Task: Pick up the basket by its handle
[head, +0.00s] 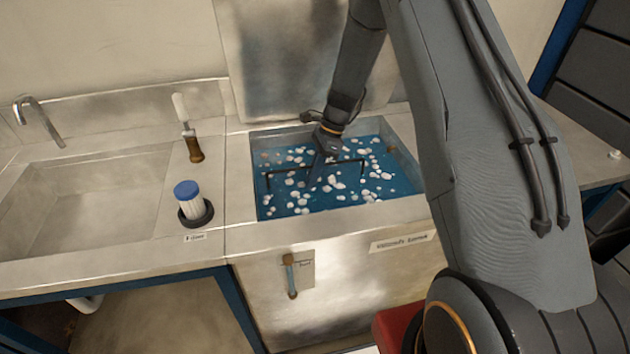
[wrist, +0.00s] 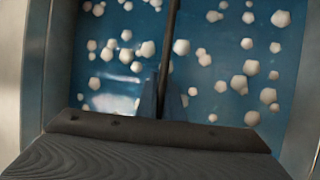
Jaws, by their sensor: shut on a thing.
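The basket's thin dark handle (head: 287,170) spans the blue bath in the head view, with short legs going down at its ends. The basket's body is hidden under the blue liquid and white pieces. My gripper (head: 316,180) reaches down into the bath at about the middle of the handle and is shut on it. In the wrist view the handle (wrist: 168,50) runs from the top edge down to between the fingers of my gripper (wrist: 161,101).
The metal bath (head: 330,216) has raised walls around the handle. White pieces (head: 292,205) lie across the blue liquid.

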